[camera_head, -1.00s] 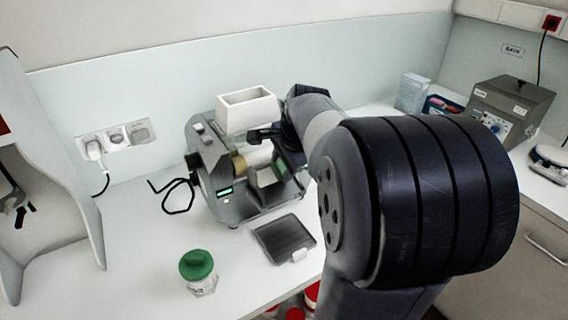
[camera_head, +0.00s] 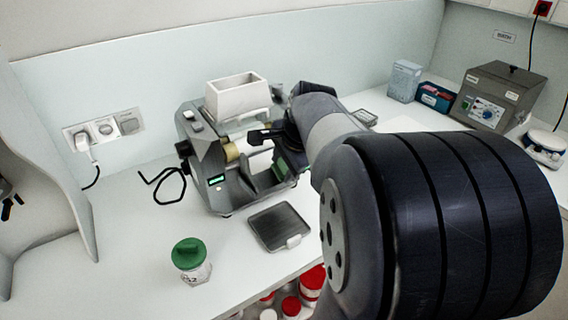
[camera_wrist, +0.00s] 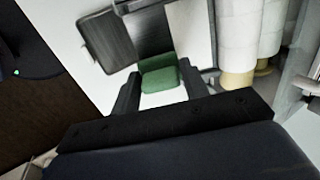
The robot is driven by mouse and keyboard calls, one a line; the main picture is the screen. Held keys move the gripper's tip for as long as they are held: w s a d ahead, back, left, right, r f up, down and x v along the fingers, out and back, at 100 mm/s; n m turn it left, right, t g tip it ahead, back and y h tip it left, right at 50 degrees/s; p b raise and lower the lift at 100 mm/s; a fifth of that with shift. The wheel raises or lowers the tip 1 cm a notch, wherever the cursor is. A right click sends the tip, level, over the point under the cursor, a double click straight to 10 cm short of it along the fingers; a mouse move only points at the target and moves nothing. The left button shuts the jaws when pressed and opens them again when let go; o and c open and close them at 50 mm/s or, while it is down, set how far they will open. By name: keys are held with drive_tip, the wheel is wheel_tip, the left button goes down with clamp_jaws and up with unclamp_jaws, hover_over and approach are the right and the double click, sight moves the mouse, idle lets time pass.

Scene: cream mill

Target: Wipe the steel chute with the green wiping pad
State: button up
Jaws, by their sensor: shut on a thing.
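My gripper (camera_wrist: 160,82) is shut on the green wiping pad (camera_wrist: 158,68) in the wrist view. The pad sits between the two dark fingertips. A dark grey strip, seemingly the steel chute (camera_wrist: 152,34), shows just beyond the pad. I cannot tell whether pad and chute touch. In the head view my gripper is at the right side of the grey mill (camera_head: 214,178), mostly hidden by my arm. A bit of green, probably the pad (camera_head: 282,166), shows low at the mill's side. The chute is not clear in the head view.
A dark tray (camera_head: 280,226) lies before the mill, and a white hopper (camera_head: 238,98) tops it. Pale rollers (camera_wrist: 220,35) stand right of the pad. A green-lidded jar (camera_head: 191,262) stands at front left. Red-lidded jars (camera_head: 290,306) sit below the counter edge.

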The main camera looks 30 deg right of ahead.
sight(270, 157)
drive_tip(key=shift+w+f, duration=0.2)
drive_tip(key=shift+f, duration=0.25)
drive_tip(key=shift+w+r+p, duration=0.5)
drive_tip(key=shift+w+r, duration=0.1)
drive_tip(key=shift+w, duration=0.15)
drive_tip(key=shift+w+a+r+p, duration=0.1)
drive_tip(key=shift+w+r+p, duration=0.15)
drive_tip(key=shift+w+p, duration=0.35)
drive_tip(key=shift+w+r+p, duration=0.2)
drive_tip(key=shift+w+p, duration=0.05)
drive_tip(key=shift+w, duration=0.55)
drive_tip(key=shift+r, duration=0.1)
drive_tip(key=shift+s+f, duration=0.25)
drive_tip(key=shift+s, duration=0.05)
drive_tip(key=shift+s+f+b, duration=0.35)
drive_tip(key=shift+s, duration=0.3)
drive_tip(key=shift+s+f+b, duration=0.35)
drive_tip(key=shift+s, duration=0.25)
drive_tip(key=shift+s+f+b, duration=0.35)
drive_tip(key=shift+s, duration=0.3)
